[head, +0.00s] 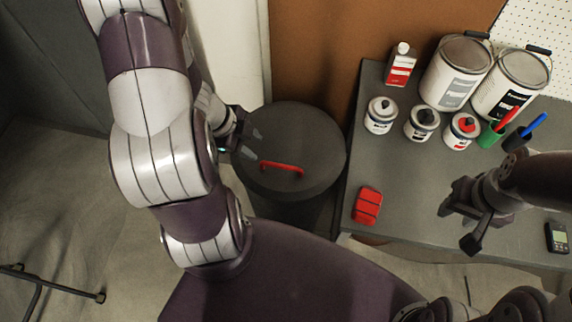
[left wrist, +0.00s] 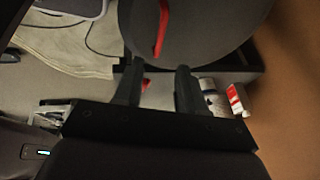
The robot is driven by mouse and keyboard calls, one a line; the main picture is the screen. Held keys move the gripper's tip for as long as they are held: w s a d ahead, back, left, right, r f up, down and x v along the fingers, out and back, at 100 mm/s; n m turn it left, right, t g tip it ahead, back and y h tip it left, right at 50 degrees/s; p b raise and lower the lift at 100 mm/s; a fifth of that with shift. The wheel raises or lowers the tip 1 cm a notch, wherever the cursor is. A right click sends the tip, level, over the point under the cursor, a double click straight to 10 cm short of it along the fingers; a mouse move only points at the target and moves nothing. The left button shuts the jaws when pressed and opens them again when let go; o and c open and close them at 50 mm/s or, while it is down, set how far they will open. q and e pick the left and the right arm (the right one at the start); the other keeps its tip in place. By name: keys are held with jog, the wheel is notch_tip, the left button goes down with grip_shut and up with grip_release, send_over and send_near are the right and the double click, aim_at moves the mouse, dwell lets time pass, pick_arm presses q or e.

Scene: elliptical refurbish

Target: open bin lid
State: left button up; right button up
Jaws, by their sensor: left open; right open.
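The bin (head: 285,212) is a dark round drum standing left of the table. Its dark grey lid (head: 315,145) lies flat on top, with a red bar handle (head: 281,168) across it. In the left wrist view the lid (left wrist: 205,30) and the red handle (left wrist: 162,28) show at the top, beyond the fingertips. My left gripper (head: 254,143) is open and empty at the lid's left edge, apart from the handle. It also shows in the left wrist view (left wrist: 157,80). My right gripper (head: 458,226) is open and empty above the table.
The table (head: 400,185) stands right of the bin. It holds a red block-like case (head: 367,206), several small cans, two large paint cans (head: 455,72), a red and white bottle (head: 401,64) and a small meter (head: 557,238). A brown panel (head: 330,50) stands behind the bin.

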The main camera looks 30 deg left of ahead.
aim_at(276, 164)
pick_arm(q)
jog(key=b+x, duration=0.6)
jog(key=x, duration=0.5)
jog(key=shift+w+f, duration=0.15)
jog(key=shift+f, duration=0.15)
jog(key=shift+w+f, duration=0.1)
jog(key=shift+f, duration=0.15)
jog(key=shift+d, duration=0.1)
grip_shut()
